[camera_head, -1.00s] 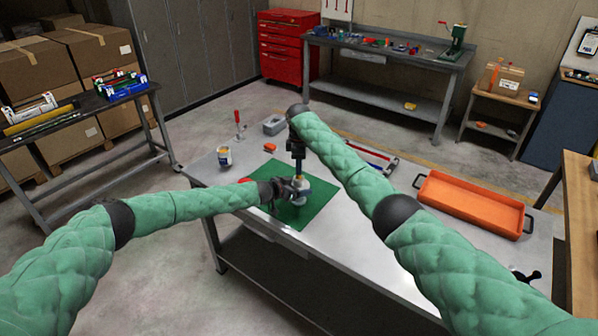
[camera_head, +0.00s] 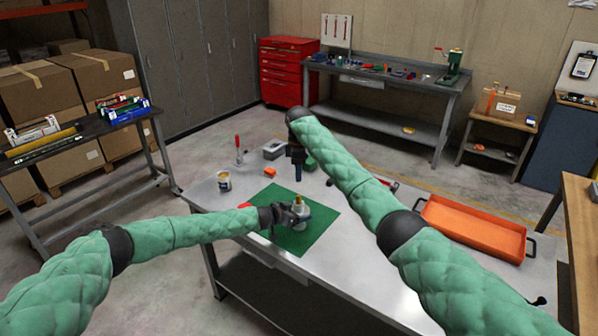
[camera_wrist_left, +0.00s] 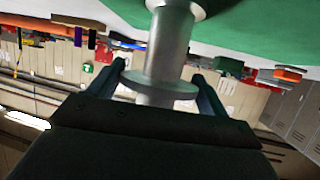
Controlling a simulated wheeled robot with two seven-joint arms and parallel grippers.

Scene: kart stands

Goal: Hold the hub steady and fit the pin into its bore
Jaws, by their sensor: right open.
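The grey metal hub (camera_head: 301,211) stands upright on the green mat (camera_head: 318,232). My left gripper (camera_head: 296,213) is at its side; in the left wrist view its two fingers lie against opposite sides of the hub's round flange (camera_wrist_left: 158,86), closed on it. A small yellow-brown piece (camera_head: 298,199), which looks like the pin, shows at the hub's top; how deep it sits I cannot tell. My right gripper (camera_head: 298,186) points down above the hub, open, with a gap between them. The bore is hidden.
A can (camera_head: 224,181), a red-handled clamp (camera_head: 238,151), a grey box (camera_head: 273,149) and an orange block (camera_head: 270,172) stand at the table's back left. An orange tray (camera_head: 472,238) lies to the right. Bare tabletop (camera_head: 365,250) lies right of the mat.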

